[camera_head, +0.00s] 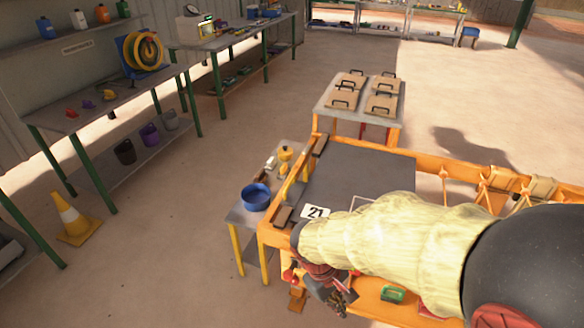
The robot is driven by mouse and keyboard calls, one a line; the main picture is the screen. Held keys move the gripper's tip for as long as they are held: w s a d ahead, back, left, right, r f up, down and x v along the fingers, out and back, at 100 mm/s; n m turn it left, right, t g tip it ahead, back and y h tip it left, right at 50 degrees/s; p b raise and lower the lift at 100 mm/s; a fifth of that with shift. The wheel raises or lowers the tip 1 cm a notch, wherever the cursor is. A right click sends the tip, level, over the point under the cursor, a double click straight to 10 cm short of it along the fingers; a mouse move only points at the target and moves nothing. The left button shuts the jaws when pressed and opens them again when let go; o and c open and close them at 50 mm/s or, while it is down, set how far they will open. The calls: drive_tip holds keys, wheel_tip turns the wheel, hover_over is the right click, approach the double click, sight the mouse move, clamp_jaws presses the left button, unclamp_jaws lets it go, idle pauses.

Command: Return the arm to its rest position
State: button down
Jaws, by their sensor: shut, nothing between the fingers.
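My arm, in a pale yellow sleeve, reaches in from the right edge across the front of the orange press frame (278,236). My gripper (340,303) hangs at the arm's left end, low in the picture, in front of the frame. It is small and dark here, and its fingers look closed with nothing held. The grey plate (355,180) of the press lies behind the arm, with a white "21" label (316,212) at its front left. The arm hides part of the plate and the frame's front right.
A small side table with a blue bowl (256,197) stands left of the press. A green item (392,294) lies on the orange shelf below my arm. Handled brown blocks (343,98) sit on a table behind. A traffic cone (73,218) stands at left; the floor between is clear.

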drive_tip(key=s+d+r+m+t+y, duration=0.1)
drive_tip(key=s+d+r+m+t, duration=0.2)
drive_tip(key=r, duration=0.7)
drive_tip(key=s+d+r+m+t+y, duration=0.2)
drive_tip(key=s+d+r+m+t, duration=0.1)
drive_tip(key=r, duration=0.7)
drive_tip(key=shift+s+d+r+m+y, duration=0.3)
drive_tip(key=shift+s+d+m, duration=0.3)
drive_tip(key=shift+m, duration=0.3)
